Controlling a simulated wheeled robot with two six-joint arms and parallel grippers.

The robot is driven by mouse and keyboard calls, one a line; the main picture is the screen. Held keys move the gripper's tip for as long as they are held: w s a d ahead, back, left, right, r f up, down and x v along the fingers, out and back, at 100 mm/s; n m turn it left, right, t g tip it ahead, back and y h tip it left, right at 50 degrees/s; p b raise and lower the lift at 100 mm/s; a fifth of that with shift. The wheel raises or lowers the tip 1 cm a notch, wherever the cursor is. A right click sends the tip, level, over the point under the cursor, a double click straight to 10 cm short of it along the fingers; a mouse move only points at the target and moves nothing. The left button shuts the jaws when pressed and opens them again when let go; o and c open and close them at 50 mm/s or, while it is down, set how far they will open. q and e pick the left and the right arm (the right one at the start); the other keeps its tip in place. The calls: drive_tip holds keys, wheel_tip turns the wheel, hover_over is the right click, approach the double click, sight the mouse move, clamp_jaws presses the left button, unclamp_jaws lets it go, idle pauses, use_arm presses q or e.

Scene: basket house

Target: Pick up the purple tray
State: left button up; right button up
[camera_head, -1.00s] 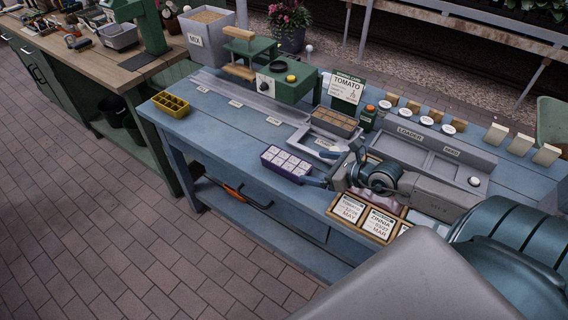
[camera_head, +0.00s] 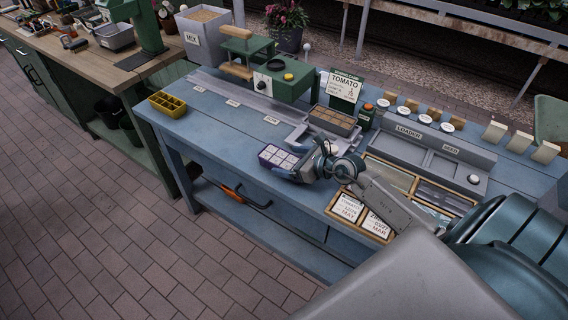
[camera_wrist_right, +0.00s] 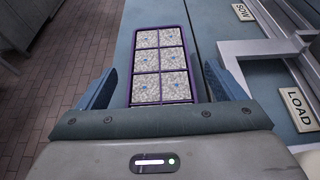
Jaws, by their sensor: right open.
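The purple tray (camera_head: 275,157) lies on the blue bench near its front edge. It holds several square pale cells with small blue dots. In the right wrist view the tray (camera_wrist_right: 188,62) sits between the two blue fingers, with its far part beyond them. My right gripper (camera_head: 285,160) is at the tray's right end, and it also shows in the right wrist view (camera_wrist_right: 155,88). The fingers are open, with a gap visible on each side of the tray. The gripper's palm hides the tray's near end. My left gripper is not in view.
A yellow tray (camera_head: 168,103) sits at the bench's left end. A grey fixture (camera_head: 300,135) and a brown-celled tray (camera_head: 331,120) stand just behind the purple tray. A wooden box of seed packets (camera_head: 371,232) is to the right. Clear bench (camera_head: 215,130) lies to the left.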

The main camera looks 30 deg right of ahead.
drive_tip(key=shift+c, duration=0.2)
drive_tip(key=c, duration=1.1)
drive_tip(key=shift+c, duration=0.4)
drive_tip(key=shift+r, duration=0.15)
